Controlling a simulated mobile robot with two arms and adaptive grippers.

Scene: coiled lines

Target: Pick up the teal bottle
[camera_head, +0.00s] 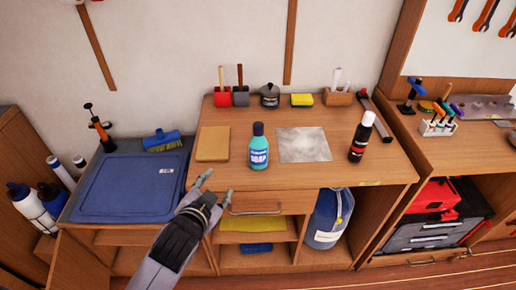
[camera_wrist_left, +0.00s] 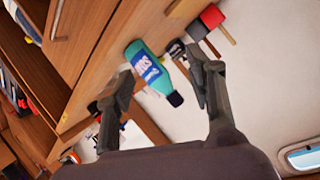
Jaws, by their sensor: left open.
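The teal bottle (camera_head: 258,147) stands upright near the front of the wooden cabinet top, with a dark teal cap and a blue label. My left gripper (camera_head: 217,188) is open and empty at the cabinet's front edge, left of the bottle and nearer to me. In the left wrist view the bottle (camera_wrist_left: 150,68) appears ahead, in the space between the two open fingers (camera_wrist_left: 158,92), and apart from them. My right gripper is not in view.
A tan board (camera_head: 213,143) lies left of the bottle and a grey sheet (camera_head: 303,145) right of it. A black bottle (camera_head: 361,137) stands farther right. Red and dark containers, a grey pot (camera_head: 270,95) and a yellow sponge (camera_head: 302,100) line the back. A drawer handle (camera_head: 256,210) sits below.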

